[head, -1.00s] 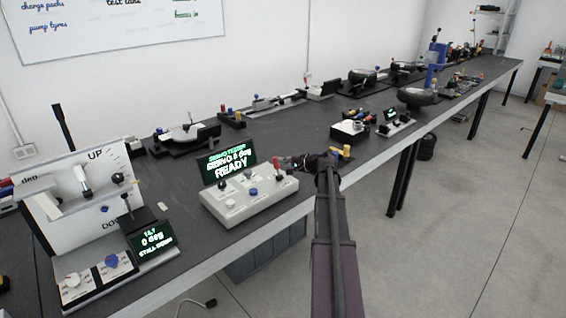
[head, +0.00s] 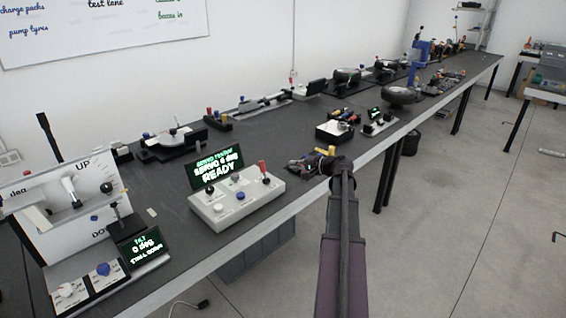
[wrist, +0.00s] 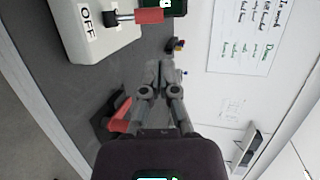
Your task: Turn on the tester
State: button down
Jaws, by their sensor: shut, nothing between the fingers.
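The servo tester (head: 235,205) is a pale grey box on the bench, left of my gripper. Its green-lit screen (head: 213,167) reads "SERVO 0 deg READY". A red-capped toggle lever (head: 263,169) stands at its right end, with black, white and blue knobs beside it. In the wrist view the red lever (wrist: 149,16) is at the top, near the box's "OFF" label (wrist: 88,20). My gripper (head: 297,165) is shut and empty, right of the lever and apart from it. Its fingertips (wrist: 158,66) are together below the lever in the wrist view.
Left of the tester stands a white panel (head: 75,205) marked "UP" with a second screen (head: 143,246). The bench's front edge (head: 200,247) runs diagonally. Bare dark bench lies behind the tester.

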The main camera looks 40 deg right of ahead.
jog(key=shift+v, duration=1.1)
jog(key=shift+a+r, duration=0.1)
jog(key=w+a+f+n+g+y+p, duration=0.15)
jog(key=a+n+g, duration=0.25)
jog(key=a, duration=1)
jog(key=a+f+n+g+h+p, duration=0.1)
jog(key=a+f+n+g+p, duration=0.25)
jog(key=a, duration=1.05)
jog(key=s+a+n+g+h+p, duration=0.2)
jog(key=s+a, duration=0.4)
jog(key=a, duration=0.3)
jog(key=s+a+n+g+h+p, duration=0.2)
jog(key=s+a+n+g+h, duration=0.1)
jog(key=a, duration=0.7)
jog(key=s+n+g, duration=0.1)
jog(key=s+n, duration=0.1)
jog(key=shift+s+a+g+h+p, duration=0.15)
jog(key=shift+s+g+h+p, duration=0.15)
jog(key=shift+s+g+h, duration=0.1)
